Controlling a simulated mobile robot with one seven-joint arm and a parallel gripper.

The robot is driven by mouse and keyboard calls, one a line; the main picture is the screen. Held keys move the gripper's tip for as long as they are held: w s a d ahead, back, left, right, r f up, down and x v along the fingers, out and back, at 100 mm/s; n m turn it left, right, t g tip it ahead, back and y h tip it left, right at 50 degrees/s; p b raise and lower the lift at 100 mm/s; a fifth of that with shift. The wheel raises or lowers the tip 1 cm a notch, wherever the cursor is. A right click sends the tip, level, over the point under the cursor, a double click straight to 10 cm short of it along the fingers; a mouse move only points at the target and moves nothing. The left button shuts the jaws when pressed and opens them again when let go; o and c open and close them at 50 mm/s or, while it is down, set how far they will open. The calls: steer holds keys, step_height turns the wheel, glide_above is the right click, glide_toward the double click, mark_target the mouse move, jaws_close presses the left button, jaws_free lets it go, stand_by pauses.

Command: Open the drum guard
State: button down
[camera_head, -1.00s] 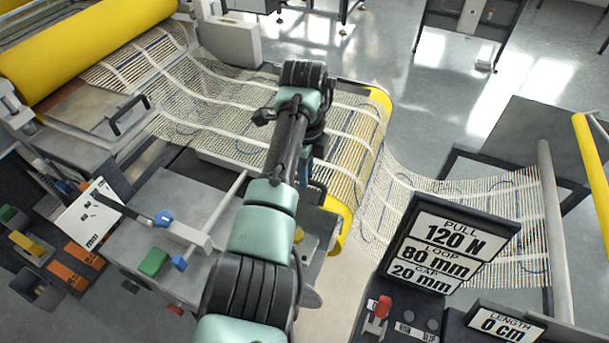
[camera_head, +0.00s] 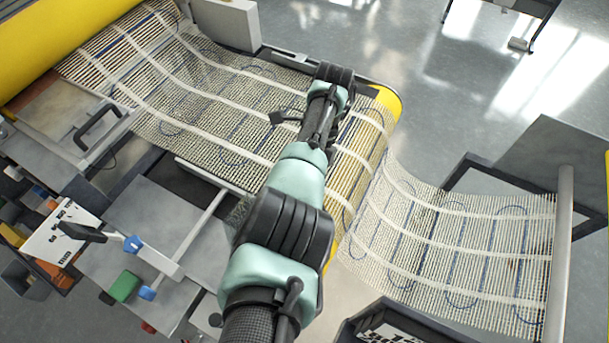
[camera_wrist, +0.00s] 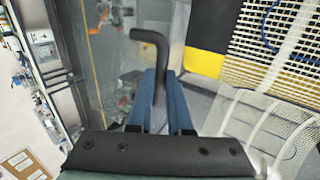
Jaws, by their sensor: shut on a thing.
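My gripper (camera_wrist: 163,82), with two blue fingers, is shut on a black bent handle (camera_wrist: 150,36) in the wrist view. The handle's bent top rises beyond the fingertips. A clear, smudged panel (camera_wrist: 103,62) stands behind and left of it; I cannot tell whether the handle is fixed to it or whether it is the drum guard. In the head view my arm reaches over the mesh (camera_head: 215,95) and hides the gripper. The yellow drum (camera_head: 50,50) is at the upper left, with another black handle (camera_head: 97,126) on a grey frame below it.
The mesh runs right over a yellow-edged roller (camera_head: 388,103) and sags to a grey bar (camera_head: 563,250). A grey bench (camera_head: 150,215) with a green block (camera_head: 125,286) and blue knobs is at lower left. Open floor (camera_head: 450,110) lies behind.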

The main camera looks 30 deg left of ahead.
steer(key=shift+s+f, duration=0.2)
steer(key=shift+f, duration=0.2)
steer(key=c, duration=0.8)
jaws_free()
steer(key=shift+r, duration=0.1)
steer(key=shift+c, duration=0.2)
steer(key=shift+r, duration=0.1)
steer(key=shift+w, duration=0.1)
